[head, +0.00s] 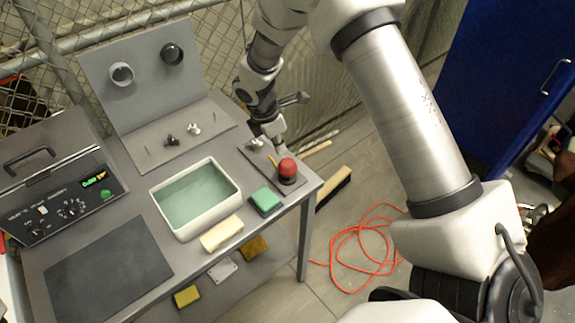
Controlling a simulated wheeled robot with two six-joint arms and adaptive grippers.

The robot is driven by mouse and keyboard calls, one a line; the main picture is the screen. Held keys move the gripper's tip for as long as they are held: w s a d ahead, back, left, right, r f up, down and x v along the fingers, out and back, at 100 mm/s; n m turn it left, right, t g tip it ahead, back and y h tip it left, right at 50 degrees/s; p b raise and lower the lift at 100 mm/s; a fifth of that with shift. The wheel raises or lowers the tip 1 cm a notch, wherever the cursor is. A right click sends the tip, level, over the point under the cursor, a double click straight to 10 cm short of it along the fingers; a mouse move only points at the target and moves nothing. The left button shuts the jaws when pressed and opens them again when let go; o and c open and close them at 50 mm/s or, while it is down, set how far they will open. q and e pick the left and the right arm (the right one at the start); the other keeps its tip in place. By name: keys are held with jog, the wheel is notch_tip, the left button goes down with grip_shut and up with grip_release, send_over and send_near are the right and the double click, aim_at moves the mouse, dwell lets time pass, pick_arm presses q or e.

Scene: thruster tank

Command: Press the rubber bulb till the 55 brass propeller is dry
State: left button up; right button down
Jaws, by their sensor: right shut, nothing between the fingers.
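The red rubber bulb (287,167) stands on a dark base near the right corner of the grey table. A small yellow piece (272,160) shows just left of it. A small pale metallic part (256,144) lies behind the bulb, close to my gripper; I cannot tell if it is the brass propeller, and no number or wetness is readable. My right gripper (281,146) is shut and empty, pointing down just behind the bulb, apparently apart from it. My left gripper is not in view.
A white tank of greenish water (236,190) stands mid-table, with a green block (265,201) and cream sponge (222,233) beside it. A dark and a pale propeller (193,129) sit on a grey panel. A control case (62,205) is left. Orange cable (345,240) lies on the floor.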

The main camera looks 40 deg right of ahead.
aim_at(286, 162)
jog(key=b+x, duration=0.2)
jog(key=x, duration=0.1)
jog(key=w+b+x, duration=0.1)
jog(key=x, duration=0.1)
jog(key=shift+d+b, duration=0.1)
jog(key=shift+b, duration=0.2)
jog(key=shift+s+f, duration=0.2)
jog(key=shift+s+b, duration=0.15)
jog(key=shift+b, duration=0.2)
jog(key=shift+d, duration=0.1)
